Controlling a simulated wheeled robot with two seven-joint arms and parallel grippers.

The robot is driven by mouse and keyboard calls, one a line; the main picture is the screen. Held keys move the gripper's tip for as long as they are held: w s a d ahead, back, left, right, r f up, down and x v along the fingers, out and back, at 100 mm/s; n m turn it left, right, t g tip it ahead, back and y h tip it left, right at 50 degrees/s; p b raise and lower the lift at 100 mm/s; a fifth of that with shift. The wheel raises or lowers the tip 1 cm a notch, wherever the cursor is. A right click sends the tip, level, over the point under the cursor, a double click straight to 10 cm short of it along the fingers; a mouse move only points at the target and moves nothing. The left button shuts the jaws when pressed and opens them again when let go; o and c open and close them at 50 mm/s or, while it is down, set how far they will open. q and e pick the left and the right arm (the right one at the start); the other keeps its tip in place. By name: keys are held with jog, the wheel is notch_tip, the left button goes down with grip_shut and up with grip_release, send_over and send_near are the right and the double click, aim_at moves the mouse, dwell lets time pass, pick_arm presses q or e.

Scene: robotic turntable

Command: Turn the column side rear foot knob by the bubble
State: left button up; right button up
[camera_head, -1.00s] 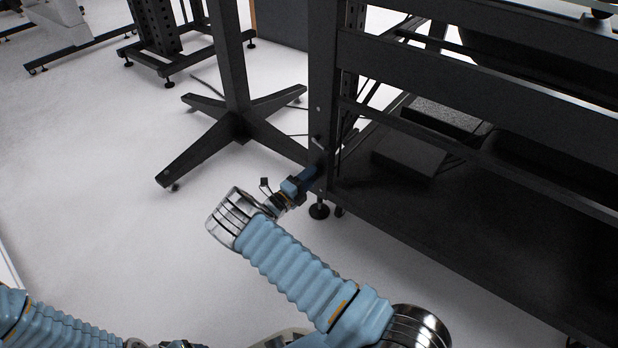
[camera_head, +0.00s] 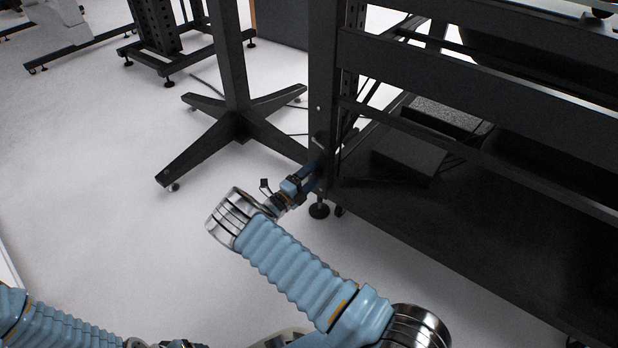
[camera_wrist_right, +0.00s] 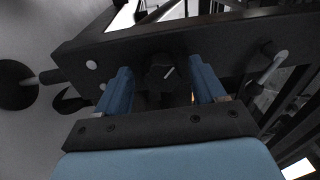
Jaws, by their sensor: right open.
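In the right wrist view a dark round knob (camera_wrist_right: 160,73) with a short white mark sits on the face of the black frame. My right gripper (camera_wrist_right: 163,84) is open, with one blue finger on each side of the knob. I cannot tell whether the fingers touch it. In the head view the right gripper (camera_head: 311,174) is low at the frame's near corner post, just above a round black foot (camera_head: 319,210). The knob is hidden there by the gripper and post. No bubble can be made out. My left gripper is out of view; only its arm shows at the lower left.
The black frame's post (camera_head: 322,90) and lower shelf (camera_head: 450,235) stand right beside the right gripper. A lever with a pale grip (camera_wrist_right: 272,66) sticks out right of the fingers. A black stand with splayed legs (camera_head: 237,125) is behind.

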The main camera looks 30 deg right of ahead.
jog(key=shift+a, duration=0.1)
jog(key=p+v, duration=0.1)
jog(key=v, duration=1.2)
jog(key=shift+a, duration=0.35)
jog(key=shift+s+d+f+p, duration=0.1)
jog(key=shift+p, duration=0.2)
